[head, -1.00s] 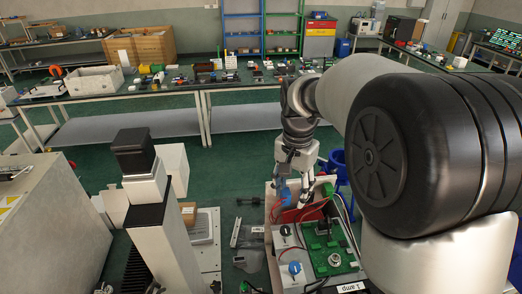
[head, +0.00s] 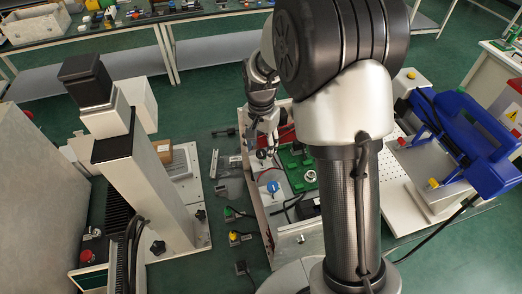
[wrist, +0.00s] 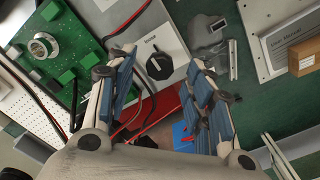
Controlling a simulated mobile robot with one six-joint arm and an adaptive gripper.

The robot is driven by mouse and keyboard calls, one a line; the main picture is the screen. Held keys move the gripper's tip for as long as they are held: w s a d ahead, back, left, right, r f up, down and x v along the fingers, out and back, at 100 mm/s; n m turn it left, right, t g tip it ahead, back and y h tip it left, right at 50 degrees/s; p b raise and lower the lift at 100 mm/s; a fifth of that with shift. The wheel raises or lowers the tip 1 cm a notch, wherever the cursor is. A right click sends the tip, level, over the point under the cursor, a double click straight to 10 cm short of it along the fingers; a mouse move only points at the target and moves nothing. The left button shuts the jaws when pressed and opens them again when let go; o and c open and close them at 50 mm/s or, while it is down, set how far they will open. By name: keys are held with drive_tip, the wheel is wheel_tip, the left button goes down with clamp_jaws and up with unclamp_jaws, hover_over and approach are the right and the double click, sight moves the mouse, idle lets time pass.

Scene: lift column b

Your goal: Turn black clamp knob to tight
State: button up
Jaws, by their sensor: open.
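A black star-shaped knob (head: 157,248) is at the foot of the lift column (head: 145,180) in the head view, well to the left of my gripper. My gripper (head: 262,152) is over the far end of an open box of electronics. In the wrist view my gripper (wrist: 163,62) is open and empty, its two blue-padded fingers apart. A round black dial knob (wrist: 158,66) on a light panel shows between the fingertips.
Loose wires run near the fingers. A blue machine (head: 465,140) stands at right. Small parts lie on the green floor between column and box.

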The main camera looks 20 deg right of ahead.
drive_tip(key=shift+f, duration=1)
drive_tip(key=c, duration=1.1)
